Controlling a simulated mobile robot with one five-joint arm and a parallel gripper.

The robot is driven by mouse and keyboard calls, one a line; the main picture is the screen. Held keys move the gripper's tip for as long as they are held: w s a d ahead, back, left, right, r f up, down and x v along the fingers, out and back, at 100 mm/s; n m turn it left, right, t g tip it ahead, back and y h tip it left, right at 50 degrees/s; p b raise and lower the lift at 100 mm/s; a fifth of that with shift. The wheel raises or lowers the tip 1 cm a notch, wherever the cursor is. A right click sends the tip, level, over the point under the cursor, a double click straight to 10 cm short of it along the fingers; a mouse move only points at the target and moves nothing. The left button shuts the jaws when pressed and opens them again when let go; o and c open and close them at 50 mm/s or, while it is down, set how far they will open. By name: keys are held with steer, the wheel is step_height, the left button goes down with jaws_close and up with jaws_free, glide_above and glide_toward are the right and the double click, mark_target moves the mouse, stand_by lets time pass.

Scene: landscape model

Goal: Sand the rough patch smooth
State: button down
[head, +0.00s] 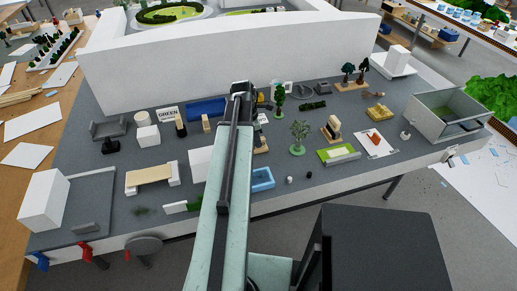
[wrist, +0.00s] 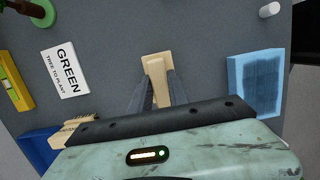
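In the wrist view my gripper (wrist: 160,78) points down at the grey tabletop, with its two dark fingers close on either side of a pale wooden T-shaped block (wrist: 157,65). The fingers look shut on its narrow stem, and its wider end sticks out past them. A light blue block (wrist: 233,80) lies to the right, apart from the wooden block. Its top carries a dark, streaky rough patch (wrist: 262,84).
A white GREEN card (wrist: 65,72), a yellow piece (wrist: 17,88) and a bristled brush (wrist: 76,132) lie left in the wrist view. A white cylinder (wrist: 269,10) stands top right. In the head view a long white wall (head: 150,70) runs behind the crowded grey table (head: 330,182).

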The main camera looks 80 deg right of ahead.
steer(key=r+p, duration=0.6)
steer(key=shift+w+r, duration=0.1)
steer(key=shift+w, duration=0.1)
stand_by(0.4)
